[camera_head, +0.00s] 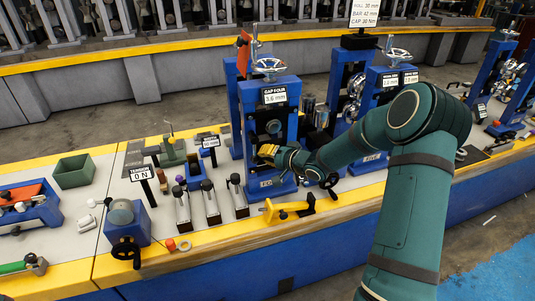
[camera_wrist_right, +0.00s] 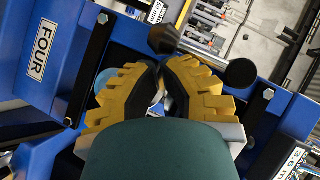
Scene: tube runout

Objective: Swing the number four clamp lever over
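The blue stand labelled FOUR (camera_head: 252,98) rises at the middle of the bench in the head view. Its FOUR plate (camera_wrist_right: 40,52) also shows at the left of the right wrist view. My right gripper (camera_head: 268,151) is at the front of this stand, its yellow fingers low on the face. In the right wrist view the fingers (camera_wrist_right: 161,85) are close together, with a silver part partly visible between them. A dark knob (camera_wrist_right: 163,40) on a bar, perhaps the clamp lever, shows just beyond the fingertips. Whether they touch it is unclear. My left gripper is out of view.
Several small black-topped blocks (camera_head: 211,203) stand to the left. A green bin (camera_head: 73,171) sits farther left. More blue stands (camera_head: 376,105) are close on the right.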

